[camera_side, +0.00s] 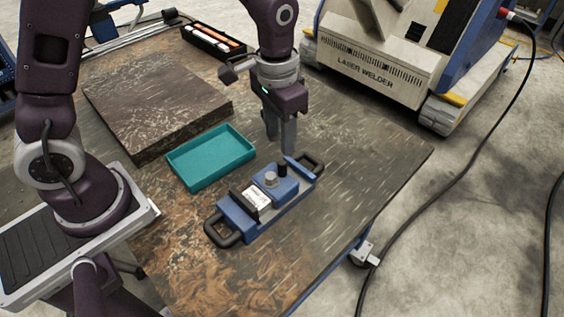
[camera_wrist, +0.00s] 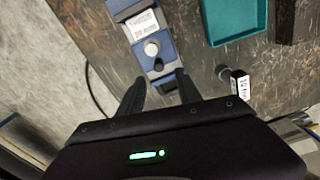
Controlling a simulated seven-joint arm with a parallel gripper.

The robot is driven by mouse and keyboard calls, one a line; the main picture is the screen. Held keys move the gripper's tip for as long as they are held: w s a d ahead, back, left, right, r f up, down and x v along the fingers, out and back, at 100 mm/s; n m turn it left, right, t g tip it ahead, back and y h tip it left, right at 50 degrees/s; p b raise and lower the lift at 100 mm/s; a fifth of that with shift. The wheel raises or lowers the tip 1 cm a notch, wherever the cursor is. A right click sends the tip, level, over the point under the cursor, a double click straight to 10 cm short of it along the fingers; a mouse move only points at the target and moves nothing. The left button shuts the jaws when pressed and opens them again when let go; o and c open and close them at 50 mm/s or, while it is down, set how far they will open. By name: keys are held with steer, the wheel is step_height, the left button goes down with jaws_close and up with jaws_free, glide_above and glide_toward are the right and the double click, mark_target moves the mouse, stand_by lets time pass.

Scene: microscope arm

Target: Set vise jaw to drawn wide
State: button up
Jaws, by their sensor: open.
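The vise (camera_side: 262,196) is a blue block with a white label, a grey round knob, a small black post and a dark loop handle at each end. It lies at the front middle of the table. Its label and grey knob also show in the wrist view (camera_wrist: 152,48). My gripper (camera_side: 281,148) points down over its far end, beside the black post. Nothing is held. I cannot tell if the fingers touch the vise or how wide its jaw stands.
A teal tray (camera_side: 175,177) lies left of the vise, also at top right in the wrist view (camera_wrist: 210,40). A dark raised slab (camera_side: 150,100) and a narrow box (camera_side: 212,42) lie behind. A labelled black piece (camera_wrist: 240,84) is right of the fingers. Table right of the vise is clear.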

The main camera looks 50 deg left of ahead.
mark_target(282, 162)
steer(key=f, duration=0.9)
steer(key=shift+w+d, duration=0.2)
jaws_close()
stand_by(0.9)
